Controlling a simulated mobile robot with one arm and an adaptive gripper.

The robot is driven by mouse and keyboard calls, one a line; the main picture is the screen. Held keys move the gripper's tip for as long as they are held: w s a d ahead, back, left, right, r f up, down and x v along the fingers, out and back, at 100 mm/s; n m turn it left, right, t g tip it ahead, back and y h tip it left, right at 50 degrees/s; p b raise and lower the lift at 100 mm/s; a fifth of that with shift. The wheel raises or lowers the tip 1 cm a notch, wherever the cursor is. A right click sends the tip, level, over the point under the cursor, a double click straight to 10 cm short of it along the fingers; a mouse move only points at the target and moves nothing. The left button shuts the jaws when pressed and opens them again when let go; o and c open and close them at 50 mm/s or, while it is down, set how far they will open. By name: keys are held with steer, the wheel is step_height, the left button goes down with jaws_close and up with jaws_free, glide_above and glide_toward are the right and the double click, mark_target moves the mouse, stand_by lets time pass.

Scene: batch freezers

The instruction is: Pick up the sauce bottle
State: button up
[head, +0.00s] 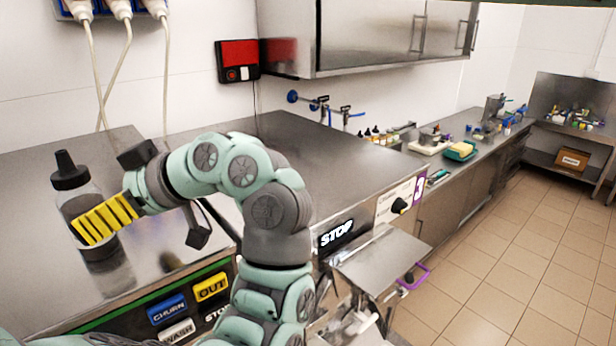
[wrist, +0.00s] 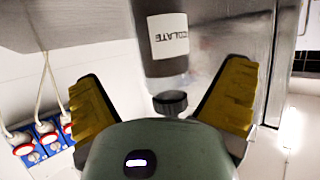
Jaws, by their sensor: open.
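The sauce bottle (head: 70,197) stands upright on the steel top at the left in the head view. It has a black nozzle cap, a clear upper part and dark contents. The wrist view shows the bottle (wrist: 166,65) upside down, with a white label reading part of "CHOCOLATE". My gripper (head: 106,218) has a yellow-padded finger that overlaps the bottle's right side in the head view; the other finger is hidden there. In the wrist view my gripper (wrist: 164,88) is open, its yellow fingers apart to either side of the bottle. Contact cannot be told.
The steel freezer top (head: 290,145) is clear right of the bottle. Plugs with white cables (head: 118,60) hang on the wall behind. A red-and-black switch box (head: 238,61) is on the wall. Control labels line the freezer's front; a steel wall cabinet (head: 370,35) hangs above.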

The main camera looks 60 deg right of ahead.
steer(key=x, duration=0.4)
steer(key=shift+s+a+f, duration=0.1)
steer(key=shift+a+f, duration=0.2)
steer(key=shift+w+a+f, duration=0.1)
steer(key=shift+w+a, duration=0.05)
steer(key=shift+w, duration=0.3)
steer(key=shift+c, duration=0.2)
steer(key=c, duration=1.2)
steer(key=shift+c, duration=0.2)
